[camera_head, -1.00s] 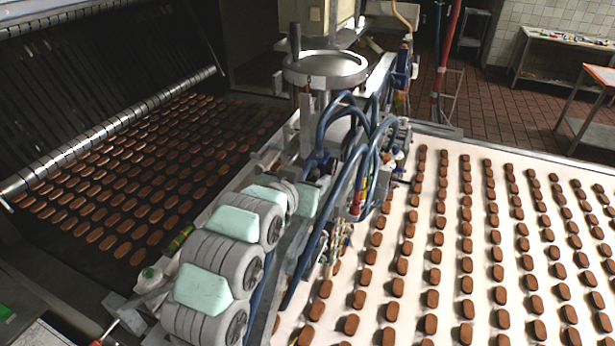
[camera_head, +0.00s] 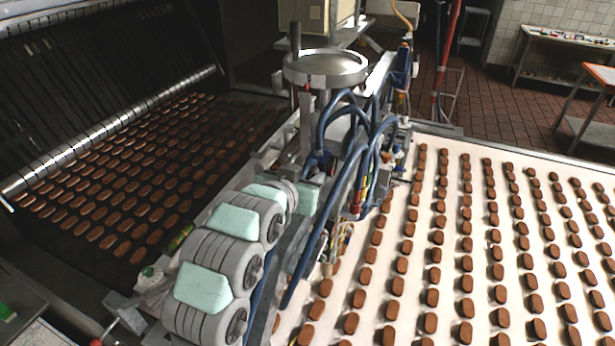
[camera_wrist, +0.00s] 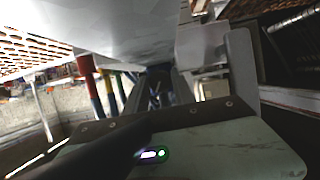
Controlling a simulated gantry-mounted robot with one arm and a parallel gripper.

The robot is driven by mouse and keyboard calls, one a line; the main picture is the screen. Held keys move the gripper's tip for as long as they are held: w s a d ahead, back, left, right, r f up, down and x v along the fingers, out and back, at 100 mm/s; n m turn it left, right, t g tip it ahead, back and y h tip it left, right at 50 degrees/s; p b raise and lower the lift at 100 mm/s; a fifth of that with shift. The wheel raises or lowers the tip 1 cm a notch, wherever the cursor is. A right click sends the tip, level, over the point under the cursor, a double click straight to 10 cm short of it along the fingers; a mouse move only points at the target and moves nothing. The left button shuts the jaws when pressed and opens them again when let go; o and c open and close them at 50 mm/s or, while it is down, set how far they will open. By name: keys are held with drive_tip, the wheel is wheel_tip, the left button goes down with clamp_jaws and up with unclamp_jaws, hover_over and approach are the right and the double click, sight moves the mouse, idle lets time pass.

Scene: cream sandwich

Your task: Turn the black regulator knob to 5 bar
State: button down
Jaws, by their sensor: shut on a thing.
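My arm, grey with pale green pads, reaches up from the bottom left of the head view to the blue-hosed machine head. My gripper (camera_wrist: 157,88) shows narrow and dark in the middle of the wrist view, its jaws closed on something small. A dark blue regulator-like body (camera_head: 319,162) sits at the arm's far end in the head view. The black knob is not clearly visible in either view; the gripper and hoses cover that spot. The pressure reading cannot be seen.
Blue hoses (camera_head: 352,180) loop close to the arm's end. A white belt (camera_head: 450,230) with rows of brown biscuits lies to the right, and a dark belt of biscuits (camera_head: 150,180) to the left.

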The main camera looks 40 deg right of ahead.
drive_tip(key=shift+s+f+m+t+b, duration=0.1)
drive_tip(key=shift+f+m+t+b, duration=0.3)
drive_tip(key=shift+b, duration=0.75)
drive_tip(key=shift+r+m+y+b, duration=0.25)
drive_tip(key=shift+m+y+b, duration=0.15)
drive_tip(key=shift+m+b, duration=0.35)
drive_tip(key=c, duration=1.1)
unclamp_jaws()
drive_tip(key=shift+r, duration=0.1)
drive_tip(key=shift+o, duration=0.2)
